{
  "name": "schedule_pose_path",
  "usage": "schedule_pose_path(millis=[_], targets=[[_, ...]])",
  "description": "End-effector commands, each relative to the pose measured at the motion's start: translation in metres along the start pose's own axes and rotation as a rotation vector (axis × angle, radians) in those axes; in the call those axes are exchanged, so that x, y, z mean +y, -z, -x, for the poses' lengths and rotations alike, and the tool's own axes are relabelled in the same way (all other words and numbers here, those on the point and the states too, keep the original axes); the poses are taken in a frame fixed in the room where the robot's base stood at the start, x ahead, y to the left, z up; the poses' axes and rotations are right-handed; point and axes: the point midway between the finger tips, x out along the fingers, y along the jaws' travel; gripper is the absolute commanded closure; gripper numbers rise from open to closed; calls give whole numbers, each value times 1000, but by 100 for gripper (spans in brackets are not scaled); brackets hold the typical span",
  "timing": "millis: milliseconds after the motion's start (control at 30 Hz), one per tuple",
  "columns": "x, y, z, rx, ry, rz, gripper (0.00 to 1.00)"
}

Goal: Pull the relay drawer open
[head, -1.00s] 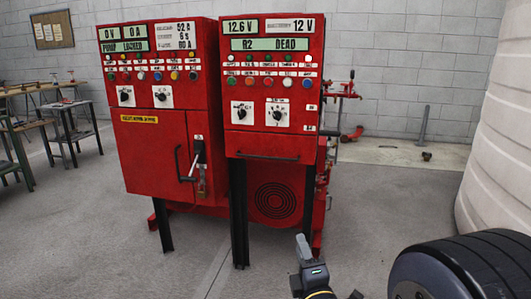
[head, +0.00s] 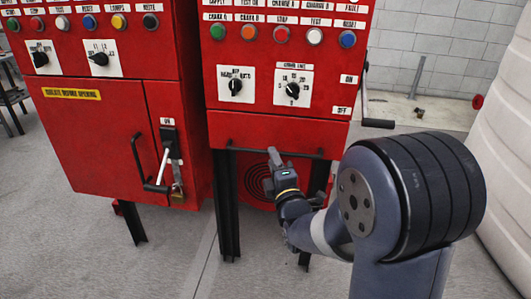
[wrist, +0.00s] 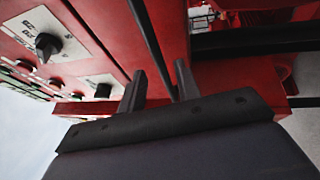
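The relay drawer (head: 255,130) is the red front below the knobs of the right cabinet. It looks flush with the cabinet above. Its black bar handle (head: 305,156) runs across the lower edge. My gripper (head: 274,158) is at the middle of the handle, reaching up from below. In the wrist view, the two fingers (wrist: 159,82) are spread, and the handle bar (wrist: 150,30) runs between their tips with a gap visible beside it. Whether a finger touches the bar cannot be told.
The left cabinet (head: 95,125) has a door handle and a padlocked lever (head: 172,160) left of the drawer. Black legs (head: 227,205) stand under the right cabinet. A crank handle (head: 377,123) sticks out at right. A large white tank (head: 510,170) stands far right. The floor in front is open.

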Motion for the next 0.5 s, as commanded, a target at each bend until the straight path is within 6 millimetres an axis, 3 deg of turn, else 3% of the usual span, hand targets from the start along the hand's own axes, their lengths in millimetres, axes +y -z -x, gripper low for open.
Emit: schedule_pose_path(millis=[200, 500], targets=[[0, -9, -22, -5, -1, -7, 68], [-1, -10, -27, -5, -1, -10, 68]])
